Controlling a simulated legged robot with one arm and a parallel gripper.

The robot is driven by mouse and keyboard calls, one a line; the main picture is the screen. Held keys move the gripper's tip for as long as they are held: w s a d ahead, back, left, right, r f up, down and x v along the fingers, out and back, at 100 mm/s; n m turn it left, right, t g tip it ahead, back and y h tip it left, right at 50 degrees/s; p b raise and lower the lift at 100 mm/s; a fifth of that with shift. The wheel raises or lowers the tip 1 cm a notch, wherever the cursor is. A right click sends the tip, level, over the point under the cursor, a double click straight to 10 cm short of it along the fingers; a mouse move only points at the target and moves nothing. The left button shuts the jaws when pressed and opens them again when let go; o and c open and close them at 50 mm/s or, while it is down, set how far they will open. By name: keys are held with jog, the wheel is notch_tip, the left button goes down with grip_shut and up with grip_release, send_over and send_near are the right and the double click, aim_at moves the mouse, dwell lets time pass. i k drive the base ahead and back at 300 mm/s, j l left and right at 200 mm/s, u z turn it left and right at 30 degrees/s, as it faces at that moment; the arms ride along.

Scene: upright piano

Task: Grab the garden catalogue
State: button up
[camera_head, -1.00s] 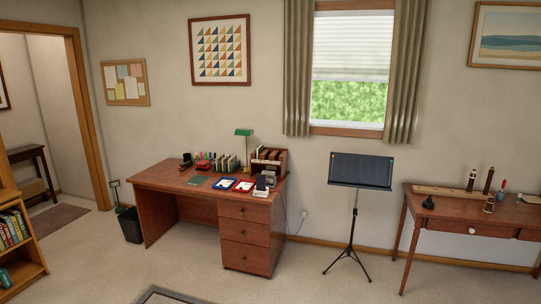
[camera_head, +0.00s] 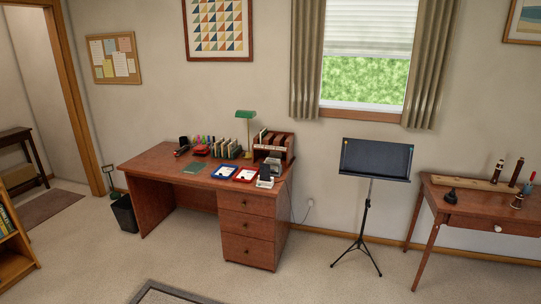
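I cannot pick out a garden catalogue for certain. Several thin upright booklets or files (camera_head: 226,148) stand in a rack near the desk's middle back. A wooden organizer (camera_head: 284,146) with more upright items is at the desk's back right. Titles are too small to read. My gripper is not in view.
A blue tray (camera_head: 216,172), a red tray (camera_head: 246,180) and a green lamp (camera_head: 246,114) are on the desk. A bin (camera_head: 124,215) stands left of it. A music stand (camera_head: 376,159) and side table (camera_head: 470,209) are to the right. Carpet in front is clear.

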aim_at(263, 134)
jog(key=i+u, duration=0.3)
jog(key=i, duration=3.6)
